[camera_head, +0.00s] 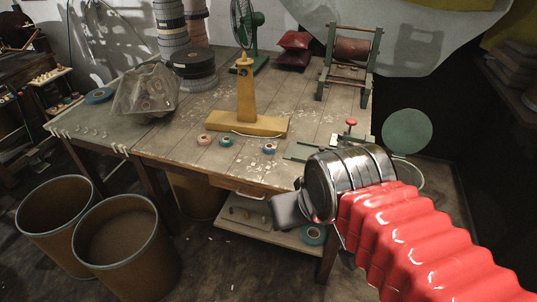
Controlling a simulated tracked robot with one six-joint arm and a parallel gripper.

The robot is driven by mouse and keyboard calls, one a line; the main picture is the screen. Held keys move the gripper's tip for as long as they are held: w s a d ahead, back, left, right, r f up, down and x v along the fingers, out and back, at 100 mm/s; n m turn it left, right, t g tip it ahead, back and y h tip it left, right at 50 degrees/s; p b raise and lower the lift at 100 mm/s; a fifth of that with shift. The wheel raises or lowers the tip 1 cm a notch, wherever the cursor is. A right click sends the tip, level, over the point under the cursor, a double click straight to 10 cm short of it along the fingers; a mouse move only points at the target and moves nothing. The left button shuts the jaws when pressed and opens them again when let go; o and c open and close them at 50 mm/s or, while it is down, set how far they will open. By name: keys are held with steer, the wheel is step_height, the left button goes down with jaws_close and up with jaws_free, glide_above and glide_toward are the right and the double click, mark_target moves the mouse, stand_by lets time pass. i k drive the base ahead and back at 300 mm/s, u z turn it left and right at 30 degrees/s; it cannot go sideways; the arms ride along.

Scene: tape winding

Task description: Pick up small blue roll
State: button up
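A small blue roll (269,148) lies flat near the front edge of the wooden table (180,142), right of a small teal roll (226,141) and a small pink roll (204,139). My gripper (287,210) is in front of the table's front edge, below and slightly right of the blue roll and apart from it. Only a dark finger block shows at its end, so I cannot tell whether it is open or shut. Nothing held is visible.
A yellow stand (246,100) rises behind the rolls. A green plate (305,151) lies right of the blue roll. A winding frame (350,62) and green fan (243,25) stand farther back. Two bins (125,246) stand front left. A lower shelf (262,228) holds another roll.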

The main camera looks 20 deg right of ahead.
mark_target(267, 149)
steer(key=u, duration=0.5)
steer(key=i, duration=1.7)
steer(key=z, duration=0.5)
